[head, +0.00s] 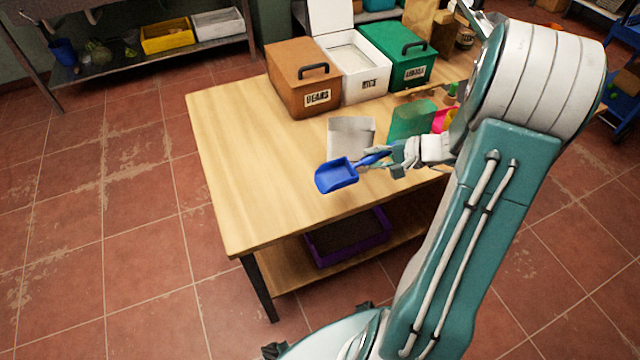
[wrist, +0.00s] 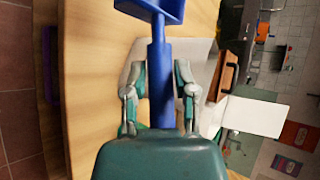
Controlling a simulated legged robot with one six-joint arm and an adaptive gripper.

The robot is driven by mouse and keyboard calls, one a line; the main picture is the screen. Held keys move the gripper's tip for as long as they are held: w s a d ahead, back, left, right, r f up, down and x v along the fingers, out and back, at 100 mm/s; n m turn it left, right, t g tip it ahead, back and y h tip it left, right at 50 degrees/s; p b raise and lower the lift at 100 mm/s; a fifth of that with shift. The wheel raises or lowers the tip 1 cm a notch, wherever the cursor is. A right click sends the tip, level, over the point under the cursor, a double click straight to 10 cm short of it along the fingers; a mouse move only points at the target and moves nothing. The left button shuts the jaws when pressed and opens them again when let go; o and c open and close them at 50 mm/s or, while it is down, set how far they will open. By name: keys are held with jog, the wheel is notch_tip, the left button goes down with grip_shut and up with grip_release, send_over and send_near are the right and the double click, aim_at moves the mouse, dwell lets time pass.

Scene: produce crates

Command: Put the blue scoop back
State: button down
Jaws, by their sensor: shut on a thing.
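The blue scoop (head: 337,176) is held by my gripper (head: 392,158) above the front part of the wooden table. Its pan points left, away from the gripper, in the head view. In the wrist view the blue handle (wrist: 160,85) runs between the two fingers of my gripper (wrist: 160,92), with the pan at the top edge. A white open box labelled RICE (head: 366,84) stands at the back, its lid raised. A brown box labelled BEANS (head: 318,97) and a green box labelled LENTILS (head: 416,72) flank it, both lids shut.
On the wooden table (head: 235,160), a pale bag or sheet (head: 350,136) and a green one (head: 411,119) stand close behind the scoop. A pink item (head: 440,121) is partly hidden by my arm. The table's left part is clear. A purple crate (head: 350,250) sits on the lower shelf.

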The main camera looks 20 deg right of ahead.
aim_at(338, 169)
jog(key=x, duration=0.3)
jog(key=f+x, duration=0.1)
jog(key=x, duration=0.6)
jog(key=shift+s+d+f, duration=0.1)
jog(key=shift+s+f, duration=0.05)
jog(key=shift+f, duration=0.15)
jog(key=shift+a+f, duration=0.25)
jog(key=f, duration=0.2)
jog(key=w+a+f, duration=0.1)
jog(key=shift+a+f, duration=0.1)
jog(key=shift+f, duration=0.45)
jog(key=shift+d, duration=0.25)
jog(key=shift+c, duration=2.1)
grip_release()
jog(key=shift+a, duration=0.15)
